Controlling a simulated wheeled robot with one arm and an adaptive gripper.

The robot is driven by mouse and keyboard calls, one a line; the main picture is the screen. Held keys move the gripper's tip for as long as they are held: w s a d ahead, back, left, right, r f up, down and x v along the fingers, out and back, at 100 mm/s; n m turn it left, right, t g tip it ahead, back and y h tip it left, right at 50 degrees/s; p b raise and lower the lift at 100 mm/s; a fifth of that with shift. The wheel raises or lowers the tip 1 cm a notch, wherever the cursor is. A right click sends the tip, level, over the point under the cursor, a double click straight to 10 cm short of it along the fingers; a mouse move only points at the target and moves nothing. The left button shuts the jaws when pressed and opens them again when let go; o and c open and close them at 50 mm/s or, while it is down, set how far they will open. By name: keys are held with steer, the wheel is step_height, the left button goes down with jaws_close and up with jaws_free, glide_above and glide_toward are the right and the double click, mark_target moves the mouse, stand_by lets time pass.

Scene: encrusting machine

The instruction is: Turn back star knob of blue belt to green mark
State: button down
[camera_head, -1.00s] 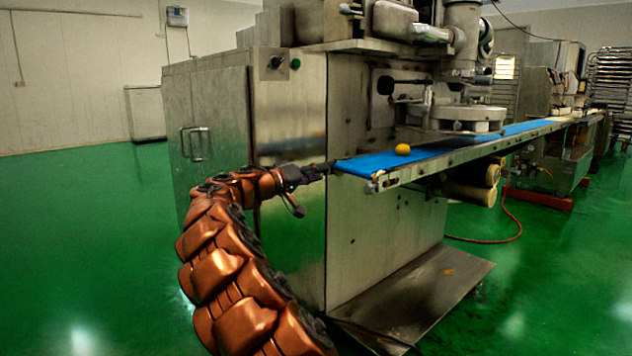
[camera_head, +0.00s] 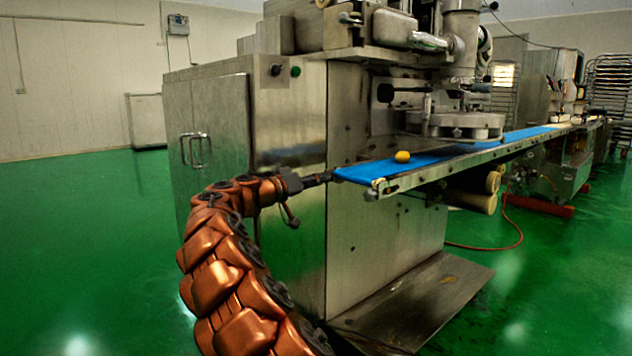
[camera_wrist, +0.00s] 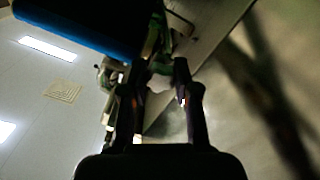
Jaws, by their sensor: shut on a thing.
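The blue belt (camera_head: 365,173) runs along the machine in the head view, and its near end lies beside my gripper (camera_head: 326,177). In the wrist view the dark underside of the belt end (camera_wrist: 90,22) fills the top left. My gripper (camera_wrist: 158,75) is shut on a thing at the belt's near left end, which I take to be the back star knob. The knob's shape is too dark and too small to make out between the fingers. The green mark cannot be made out in either view.
The steel cabinet (camera_head: 290,120) of the machine stands right behind my gripper. A yellow dough ball (camera_head: 402,157) lies on the belt. A metal plate (camera_head: 420,300) lies low in front of the machine. Green floor (camera_head: 80,240) is open at the left.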

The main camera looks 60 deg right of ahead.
steer(key=shift+w, duration=0.1)
steer(key=c, duration=0.8)
jaws_free()
steer(key=shift+c, duration=0.2)
steer(key=v, duration=1.2)
